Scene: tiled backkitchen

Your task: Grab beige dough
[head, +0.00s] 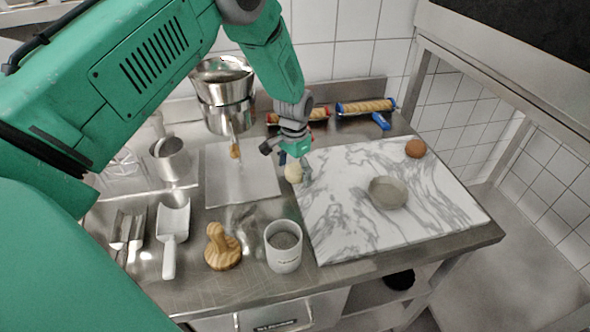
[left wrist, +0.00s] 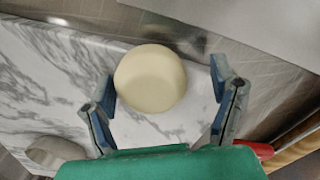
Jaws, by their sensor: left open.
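The beige dough (head: 293,173) is a pale, rounded lump near the left edge of the marble board (head: 335,232) in the head view. My left gripper (head: 287,162) is directly above it and partly hides it. In the left wrist view the dough (left wrist: 150,78) sits between the two spread fingers of my left gripper (left wrist: 163,80). It is nearer the left finger, and I cannot tell whether they touch. The fingers are open and not closed on it. My right gripper is not in view.
A grey round piece (head: 388,192) and a brown ball (head: 415,148) lie on the board. Rolling pins (head: 365,106) are behind it. A white cup (head: 284,250), wooden press (head: 221,248), scoop (head: 172,232) and steel pots (head: 224,100) stand left. The board's front right is clear.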

